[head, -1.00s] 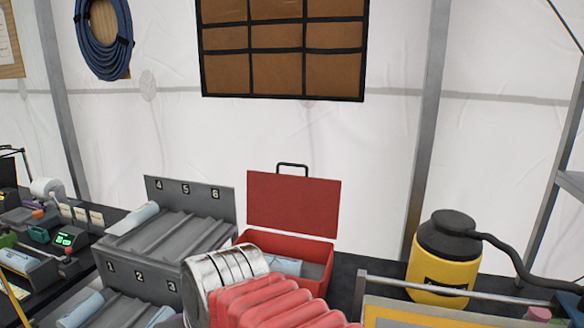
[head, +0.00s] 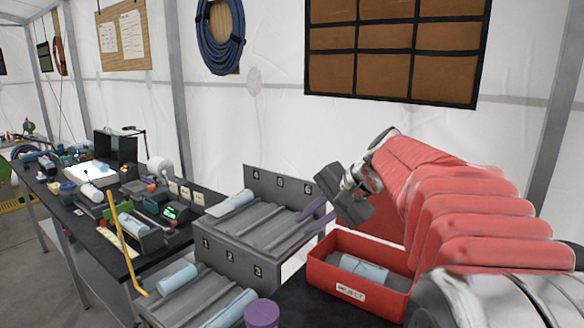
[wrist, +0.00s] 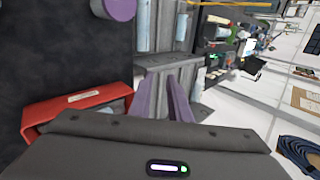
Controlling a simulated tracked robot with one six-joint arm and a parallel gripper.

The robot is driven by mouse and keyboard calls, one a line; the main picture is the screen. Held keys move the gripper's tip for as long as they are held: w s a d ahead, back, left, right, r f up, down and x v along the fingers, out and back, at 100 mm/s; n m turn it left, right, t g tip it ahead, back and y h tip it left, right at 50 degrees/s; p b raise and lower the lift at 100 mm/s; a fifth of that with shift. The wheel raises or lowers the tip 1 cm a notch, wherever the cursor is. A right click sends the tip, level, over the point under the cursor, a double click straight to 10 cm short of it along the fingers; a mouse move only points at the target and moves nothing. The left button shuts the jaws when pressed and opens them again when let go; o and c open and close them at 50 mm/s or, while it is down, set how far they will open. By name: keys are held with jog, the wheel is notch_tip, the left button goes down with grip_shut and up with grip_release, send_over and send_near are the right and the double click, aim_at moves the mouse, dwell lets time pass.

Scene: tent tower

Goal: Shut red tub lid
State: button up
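The red tub (head: 322,274), with a white REJECT label on its front, sits on the dark bench. A pale blue cylinder (head: 362,268) lies inside it. Its red lid (head: 385,227) stands up open at the back, partly hidden behind my gripper and red arm. My gripper (head: 312,222), with two purple fingers, is above and left of the tub, pointing left toward the grey rack. In the wrist view the fingers (wrist: 164,95) show a gap with nothing between them. The tub (wrist: 72,108) is left of the fingers there, partly covered by the gripper body.
A grey numbered rack (head: 240,255) with pale cylinders stands just left of the tub. A purple round object (head: 262,313) is in front. A cluttered bench (head: 100,225) with a yellow bar (head: 122,240) lies further left. The white tent wall is behind.

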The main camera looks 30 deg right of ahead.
jog(key=w+d+r+m+t, duration=0.2)
jog(key=d+m, duration=0.1)
jog(key=d, duration=0.7)
jog(key=w+d+r+m+t, duration=0.2)
jog(key=d+m, duration=0.1)
jog(key=d, duration=0.8)
jog(key=s+d+r+m+t+h, duration=0.1)
jog(key=s+d+m+t, duration=0.2)
jog(key=d, duration=1.4)
jog(key=shift+s+d+r+m, duration=0.15)
jog(key=shift+s+d+m, duration=0.15)
jog(key=shift+s+m, duration=0.7)
jog(key=x, duration=1.3)
jog(key=shift+w, duration=0.4)
jog(key=shift+c, duration=0.5)
